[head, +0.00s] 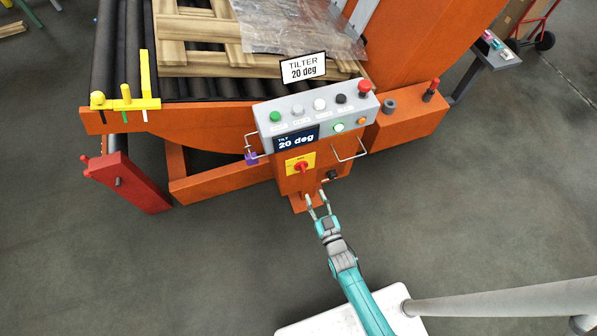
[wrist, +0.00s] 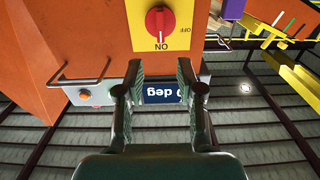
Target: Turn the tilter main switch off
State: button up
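The main switch is a red rotary knob (head: 302,167) on a yellow plate (head: 290,169), on the orange front of the tilter's control post. In the wrist view, which appears upside down, the red knob (wrist: 159,19) shows at the top, its grip bar in line with the ON mark. The OFF mark (wrist: 186,30) is off to one side. My gripper (head: 316,196) is open and empty, just below and right of the switch in the head view. Its fingers (wrist: 160,68) are apart in the wrist view, and the knob lies beyond them, untouched.
Above the switch is a grey panel (head: 262,112) with several buttons, a red mushroom button (head: 364,87) and a display (head: 283,145) reading 20 deg. Wire handles (head: 348,157) stick out beside it. A black part (head: 332,175) sits low right of the switch. Grey floor lies open around.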

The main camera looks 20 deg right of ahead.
aim_at(304, 171)
jog(key=w, duration=1.1)
grip_shut()
